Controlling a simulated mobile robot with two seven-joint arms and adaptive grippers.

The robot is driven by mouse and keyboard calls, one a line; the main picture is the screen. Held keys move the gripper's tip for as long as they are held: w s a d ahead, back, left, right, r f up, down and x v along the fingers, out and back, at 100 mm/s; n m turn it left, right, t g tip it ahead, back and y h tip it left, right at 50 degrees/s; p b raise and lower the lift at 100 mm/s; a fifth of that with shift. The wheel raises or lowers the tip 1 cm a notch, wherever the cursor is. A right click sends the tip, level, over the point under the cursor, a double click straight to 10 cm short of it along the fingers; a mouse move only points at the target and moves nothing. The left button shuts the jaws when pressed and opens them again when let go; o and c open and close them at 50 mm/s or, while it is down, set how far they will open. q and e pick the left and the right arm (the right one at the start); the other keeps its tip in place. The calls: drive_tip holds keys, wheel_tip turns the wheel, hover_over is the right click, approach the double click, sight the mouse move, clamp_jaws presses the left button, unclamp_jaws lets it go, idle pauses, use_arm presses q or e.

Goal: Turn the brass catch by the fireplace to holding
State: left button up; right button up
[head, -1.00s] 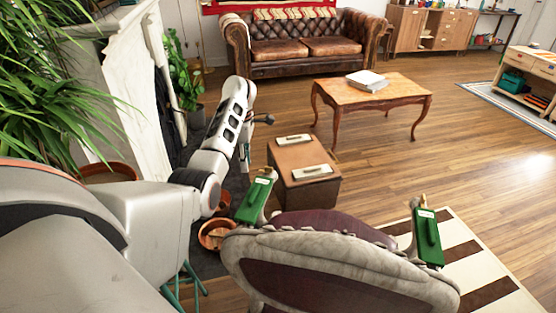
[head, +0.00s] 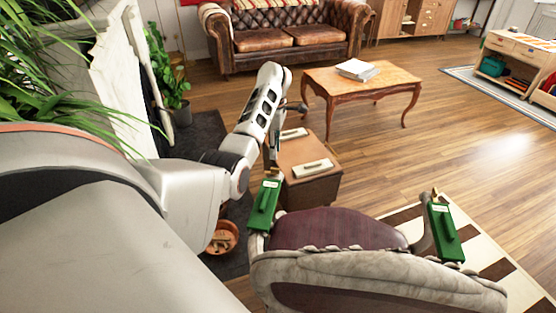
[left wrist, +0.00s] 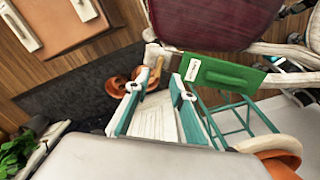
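A green plate also shows in the left wrist view (left wrist: 215,74). My left arm reaches in from the left, and my left gripper (head: 275,148) hangs just above and beyond this plate, seemingly apart from it. Its fingers are too small and partly hidden to judge. My right gripper is not in view.
A similar green plate (head: 443,232) stands at the right armrest of the chair (head: 340,230). A brown box (head: 318,185) with cream plates stands behind. The white fireplace (head: 118,75) and plants are left. Open floor lies around the wooden table (head: 385,82).

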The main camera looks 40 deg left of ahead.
sight(272, 171)
use_arm(q)
wheel_tip(272, 171, down, 8)
drive_tip(key=b, duration=0.3)
drive_tip(key=shift+d+r, duration=0.1)
drive_tip(key=shift+r, duration=0.1)
clamp_jaws()
